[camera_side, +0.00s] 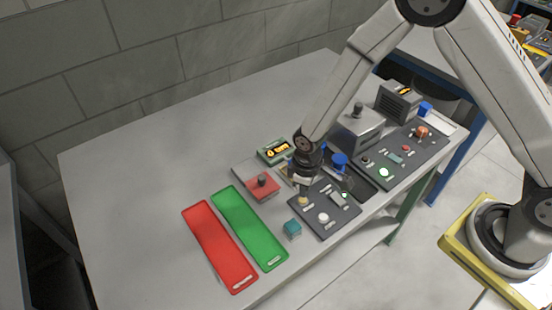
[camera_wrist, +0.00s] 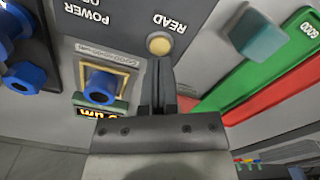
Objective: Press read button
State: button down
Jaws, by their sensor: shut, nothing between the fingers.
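The read button is a round cream-yellow button (camera_wrist: 160,44) beside the word READ on a dark grey panel (camera_wrist: 120,30) in the wrist view. In the side view the button (camera_side: 303,201) shows at the left part of the dark panel (camera_side: 322,226). My gripper (camera_wrist: 161,62) is shut and empty, pointing down at the panel. Its fingertips appear just beside the button's edge in the wrist view; I cannot tell whether they touch it. In the side view my gripper (camera_side: 301,184) is right behind the button, low over the panel.
A teal block (camera_side: 293,228) stands in front of the panel. Green (camera_side: 249,229) and red (camera_side: 219,247) trays lie to the left. A red block with a dark knob (camera_side: 263,186) is left of my gripper. The table's back left is clear.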

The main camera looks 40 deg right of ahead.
jog(key=shift+f, duration=1.35)
dwell(0.4)
jog(key=shift+r, duration=3.5)
grip_release()
jog(key=shift+r, duration=0.1)
